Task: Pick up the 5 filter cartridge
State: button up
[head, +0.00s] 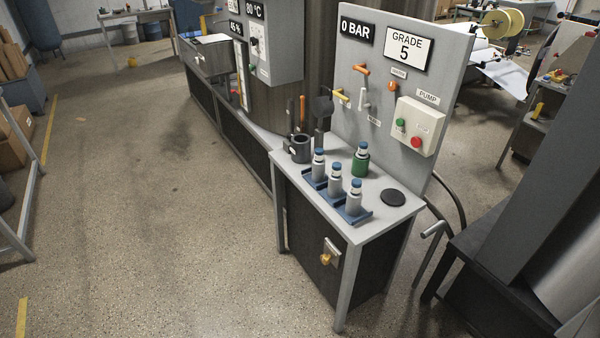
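Three grey cartridges with blue caps stand upright in a row in a blue rack (366,215) on the small table: a left one (318,170), a middle one (335,186) and a front right one (354,201). A green cartridge (360,164) with a blue cap stands behind them, near the panel. Any numbers on the cartridges are too small to read. A sign (409,47) on the panel above reads GRADE 5. My gripper is not in view.
The table (357,233) also holds a dark cup (300,151) with tools and a black disc (393,198). The upright panel (357,63) with coloured valve handles and a pump box (414,125) closes off its back. Open floor (170,220) lies to the left.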

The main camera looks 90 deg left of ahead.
aim_at(336, 178)
jog(key=k, duration=1.8)
jog(key=u, duration=1.95)
jog(key=i, duration=0.85)
jog(key=u, duration=0.05)
